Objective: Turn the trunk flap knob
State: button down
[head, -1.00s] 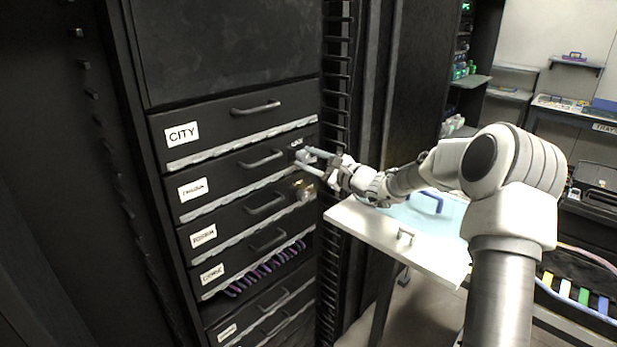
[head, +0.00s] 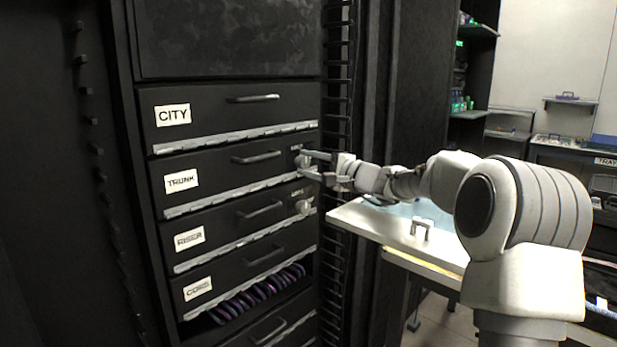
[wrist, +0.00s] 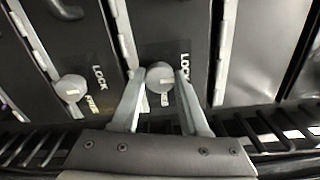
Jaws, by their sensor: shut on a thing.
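The trunk flap (head: 220,176) is the black panel labelled TRUNK, second from the top in the rack, and it is closed. Its round grey knob (wrist: 160,76) sits at the flap's right end, with the word LOCK printed beside it. My gripper (wrist: 159,84) is shut on this knob, with one finger on each side in the wrist view. In the head view my gripper (head: 304,163) reaches the knob from the right, and its fingers hide most of the knob.
The RISER flap (head: 225,227) below has a similar knob (head: 303,207), which also shows left of my gripper in the wrist view (wrist: 71,88). The CITY flap (head: 210,108) is above. A white-edged table (head: 400,228) stands close under my arm.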

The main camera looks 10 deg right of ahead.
jog(key=shift+n, duration=0.3)
jog(key=shift+c, duration=2.1)
grip_release()
jog(key=p+v, duration=0.1)
jog(key=v, duration=1.6)
jog(key=shift+s+d, duration=0.1)
jog(key=shift+s, duration=0.05)
